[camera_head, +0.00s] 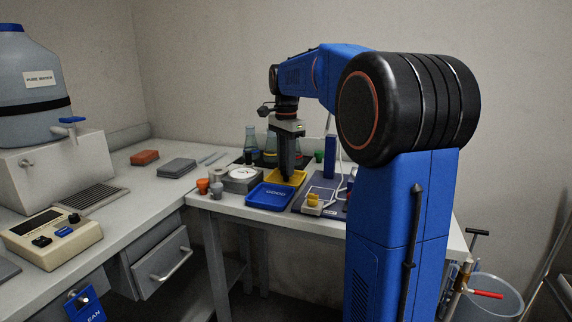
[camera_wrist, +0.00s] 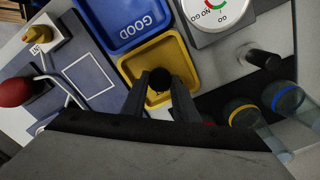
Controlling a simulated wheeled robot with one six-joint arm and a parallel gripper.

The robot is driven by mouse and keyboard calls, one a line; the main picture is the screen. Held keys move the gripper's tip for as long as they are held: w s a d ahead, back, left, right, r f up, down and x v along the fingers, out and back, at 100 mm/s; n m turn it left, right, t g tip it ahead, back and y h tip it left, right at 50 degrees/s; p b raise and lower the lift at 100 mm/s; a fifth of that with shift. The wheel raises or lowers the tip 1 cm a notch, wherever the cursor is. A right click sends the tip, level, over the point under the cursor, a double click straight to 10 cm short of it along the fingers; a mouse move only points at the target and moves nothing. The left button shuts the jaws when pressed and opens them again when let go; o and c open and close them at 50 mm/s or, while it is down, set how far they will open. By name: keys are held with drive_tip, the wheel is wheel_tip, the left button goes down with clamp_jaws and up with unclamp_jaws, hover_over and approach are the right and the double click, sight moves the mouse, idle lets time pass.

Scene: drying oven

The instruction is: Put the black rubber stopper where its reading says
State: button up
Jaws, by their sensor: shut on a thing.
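The black rubber stopper (camera_wrist: 160,79) shows as a dark round end between the fingertips of my gripper (camera_wrist: 160,96), which is shut on it. It is over the yellow tray (camera_wrist: 134,68) in the wrist view; I cannot tell whether it touches the tray floor. In the head view my gripper (camera_head: 287,176) points down at the yellow tray (camera_head: 299,179), and the stopper is hidden. The blue tray (camera_wrist: 101,22), marked GOOD, lies beside the yellow one. The dial gauge (camera_wrist: 222,14) carries GO and NO GO marks; I cannot read its needle.
Orange (camera_head: 203,186) and grey (camera_head: 216,189) stoppers stand by the gauge at the table's left edge. Flasks with blue (camera_wrist: 283,97) and yellow (camera_wrist: 241,111) collars stand close to my gripper.

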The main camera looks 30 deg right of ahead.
drive_tip(key=o, duration=1.1)
drive_tip(key=shift+f, duration=0.1)
wheel_tip(320, 180, up, 12)
